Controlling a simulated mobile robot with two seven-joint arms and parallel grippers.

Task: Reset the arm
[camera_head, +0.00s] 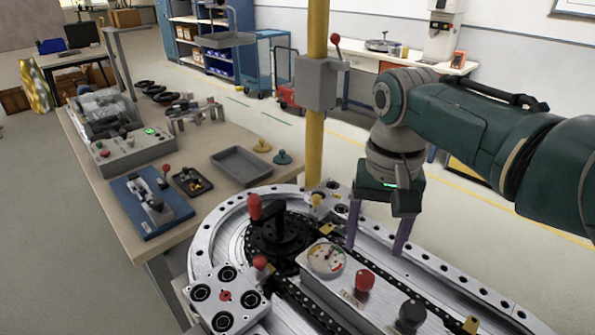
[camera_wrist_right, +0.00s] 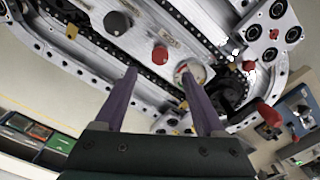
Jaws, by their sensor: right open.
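My right arm, dark green, comes in from the right in the head view. Its right gripper (camera_head: 377,236) points down over the ring track (camera_head: 218,228), with its two purple fingers apart and nothing between them. In the right wrist view the gripper (camera_wrist_right: 158,85) is also open and empty. A control box with a gauge (camera_head: 326,259), a red knob (camera_head: 365,281) and a black knob (camera_head: 411,313) sits in the middle of the track, in front of the fingers. Whether the fingertips touch the track, I cannot tell. My left gripper does not show.
A black crank with a red handle (camera_head: 254,207) stands on the track's left end. A yellow post (camera_head: 316,110) with a grey lever box (camera_head: 317,82) rises behind the track. A workbench (camera_head: 128,176) with a grey tray (camera_head: 241,165) and a blue-based fixture (camera_head: 150,204) is at left.

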